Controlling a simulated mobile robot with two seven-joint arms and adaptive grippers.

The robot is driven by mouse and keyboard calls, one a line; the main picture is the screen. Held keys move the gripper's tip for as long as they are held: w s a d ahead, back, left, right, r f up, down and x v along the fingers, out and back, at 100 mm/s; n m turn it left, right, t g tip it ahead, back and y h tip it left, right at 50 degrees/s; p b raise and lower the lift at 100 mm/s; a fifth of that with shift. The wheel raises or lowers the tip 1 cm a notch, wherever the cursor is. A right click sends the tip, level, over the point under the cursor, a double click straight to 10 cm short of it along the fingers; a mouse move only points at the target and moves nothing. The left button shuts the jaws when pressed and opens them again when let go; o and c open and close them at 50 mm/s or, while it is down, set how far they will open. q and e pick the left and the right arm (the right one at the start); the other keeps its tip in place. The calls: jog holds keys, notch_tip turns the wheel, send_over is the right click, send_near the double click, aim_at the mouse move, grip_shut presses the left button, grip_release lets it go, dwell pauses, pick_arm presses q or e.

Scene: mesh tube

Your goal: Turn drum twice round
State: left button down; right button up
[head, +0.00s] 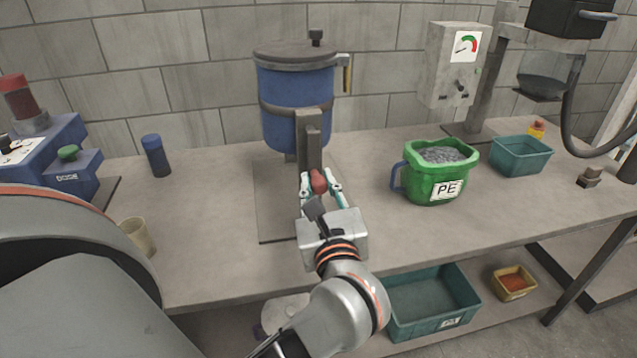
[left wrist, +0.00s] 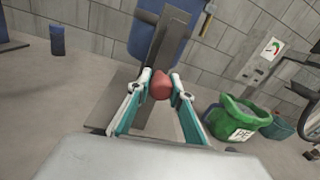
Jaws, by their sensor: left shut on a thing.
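The blue drum (head: 296,108) with a grey lid (head: 294,54) stands upright on its stand at the back of the table. A grey post and crank arm (head: 309,145) are in front of it, with a red knob (head: 318,181) at the lower end. My left gripper (head: 320,185) is shut on the red knob, one finger on each side. The left wrist view shows the red knob (left wrist: 160,86) between the fingertips, with the drum (left wrist: 148,35) behind. My right gripper is in neither view.
A green PE bucket (head: 437,178) of grey granules stands right of the drum, with a teal bin (head: 520,156) beyond. A blue dosing unit (head: 68,160), a dark blue bottle (head: 156,155) and a beige cup (head: 137,236) are at left. A gauge box (head: 455,65) hangs behind.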

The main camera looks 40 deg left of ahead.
pick_arm(q)
jog(key=shift+s+a+r+m+p, duration=0.2)
jog(key=shift+s+a+m+p, duration=0.1)
jog(key=shift+m+p, duration=0.3)
jog(key=s+m+p, duration=0.1)
jog(key=m+p, duration=0.1)
jog(key=a+m+p, duration=0.1)
jog(key=p, duration=0.2)
jog(key=s+a+r+m+p, duration=0.1)
jog(key=m+p, duration=0.1)
jog(key=p, duration=0.1)
jog(key=shift+s+a+r+m, duration=0.1)
jog(key=shift+s+m, duration=0.2)
jog(key=c, duration=1.8)
grip_release()
jog(key=shift+v, duration=3.75)
